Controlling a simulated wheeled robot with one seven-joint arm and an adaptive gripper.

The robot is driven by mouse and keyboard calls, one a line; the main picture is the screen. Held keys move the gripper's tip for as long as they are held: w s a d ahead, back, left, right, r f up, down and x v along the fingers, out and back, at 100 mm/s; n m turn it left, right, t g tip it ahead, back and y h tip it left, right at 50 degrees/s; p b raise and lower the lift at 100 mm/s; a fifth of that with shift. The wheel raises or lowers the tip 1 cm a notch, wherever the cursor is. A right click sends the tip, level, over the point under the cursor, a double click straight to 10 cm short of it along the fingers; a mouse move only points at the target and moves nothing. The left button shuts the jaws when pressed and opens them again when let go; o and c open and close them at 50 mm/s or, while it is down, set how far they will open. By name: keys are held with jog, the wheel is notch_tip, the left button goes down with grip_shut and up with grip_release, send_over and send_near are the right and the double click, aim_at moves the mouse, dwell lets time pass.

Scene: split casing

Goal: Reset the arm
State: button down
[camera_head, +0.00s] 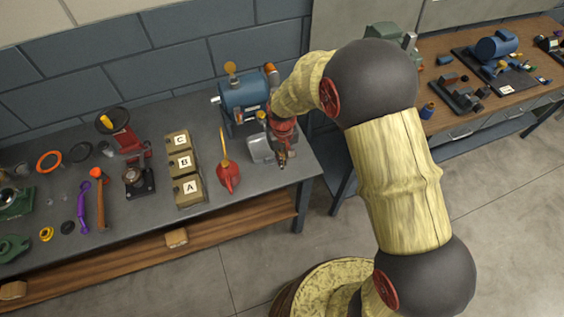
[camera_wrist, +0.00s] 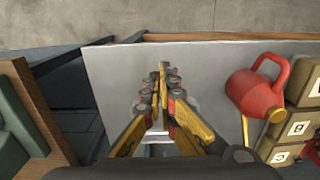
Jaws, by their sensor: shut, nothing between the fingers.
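My gripper (camera_head: 283,160) is above the right end of the grey workbench (camera_head: 220,205), just right of a light grey casing part (camera_head: 260,149). In the wrist view my gripper (camera_wrist: 162,72) points over the bare bench top, its fingers closed together with nothing between them. A blue motor-like machine (camera_head: 243,95) stands behind the grey casing, close to my forearm. Something pale shows under and between the finger links in the wrist view; I cannot tell what it is.
A red oil can (camera_head: 228,177) and boxes lettered A (camera_head: 190,190), B and C stand left of my gripper. Red and black tools and a purple wrench (camera_head: 82,205) lie farther left. A wooden bench (camera_head: 500,80) with blue machine parts stands at right. The floor between is clear.

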jog(key=shift+r, duration=0.25)
jog(key=shift+s, duration=0.1)
jog(key=s+d+r+m+t+b, duration=0.1)
jog(key=s+d+r+b, duration=0.4)
jog(key=s+r, duration=0.5)
jog(key=s+d+r+m+t+b, duration=0.2)
jog(key=s+d+r+t+b, duration=0.2)
jog(key=s+d+r, duration=0.5)
jog(key=s+r+b, duration=0.2)
jog(key=s, duration=0.2)
jog(key=shift+s+d+r+t, duration=0.15)
jog(key=shift+s+d+t, duration=0.05)
jog(key=shift+t, duration=0.1)
dwell(0.7)
